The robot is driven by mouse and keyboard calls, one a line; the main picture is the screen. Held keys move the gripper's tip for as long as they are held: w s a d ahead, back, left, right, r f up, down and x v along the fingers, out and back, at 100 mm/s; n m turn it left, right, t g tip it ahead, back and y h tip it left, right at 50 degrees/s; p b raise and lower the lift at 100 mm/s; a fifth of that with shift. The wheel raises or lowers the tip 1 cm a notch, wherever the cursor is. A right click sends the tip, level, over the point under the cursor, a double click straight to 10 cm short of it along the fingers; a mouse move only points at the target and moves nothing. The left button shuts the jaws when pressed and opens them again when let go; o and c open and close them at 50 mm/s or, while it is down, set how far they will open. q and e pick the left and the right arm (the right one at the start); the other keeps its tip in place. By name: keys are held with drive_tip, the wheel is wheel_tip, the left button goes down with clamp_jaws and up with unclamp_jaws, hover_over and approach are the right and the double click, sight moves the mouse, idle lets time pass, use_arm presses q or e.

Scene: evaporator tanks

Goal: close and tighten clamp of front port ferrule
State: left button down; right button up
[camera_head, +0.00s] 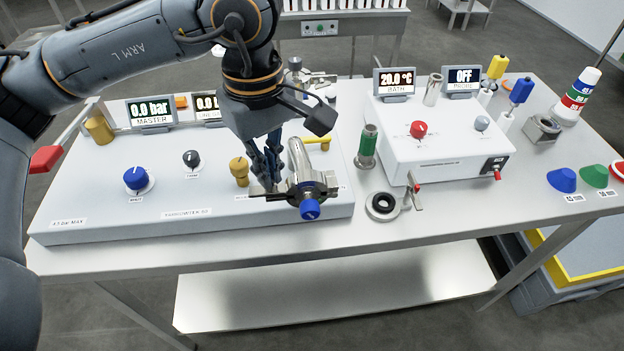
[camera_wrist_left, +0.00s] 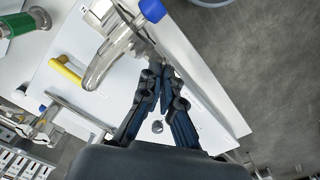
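The front port is a shiny metal elbow pipe (camera_head: 298,158) at the front right of the grey panel. A dark metal clamp (camera_head: 324,189) sits at its front end, with a blue knob (camera_head: 310,211) below. The blue knob (camera_wrist_left: 152,11) and the elbow pipe (camera_wrist_left: 112,55) also show in the left wrist view. My left gripper (camera_head: 267,183) points down just left of the pipe, at the clamp's left side. In the left wrist view its fingers (camera_wrist_left: 161,72) are close together beside the clamp. Whether they grip part of it is unclear. My right gripper is out of view.
A yellow handle (camera_head: 320,141) is behind the pipe.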

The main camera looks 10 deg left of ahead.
use_arm(q)
drive_tip(key=shift+f+m+b, duration=0.2)
drive_tip(key=shift+m+b, duration=0.45)
drive_tip(key=shift+m, duration=0.15)
drive_tip(key=shift+r+m, duration=0.15)
drive_tip(key=shift+m, duration=0.15)
drive_tip(key=shift+m+b, duration=0.55)
drive_tip(key=shift+m, duration=0.65)
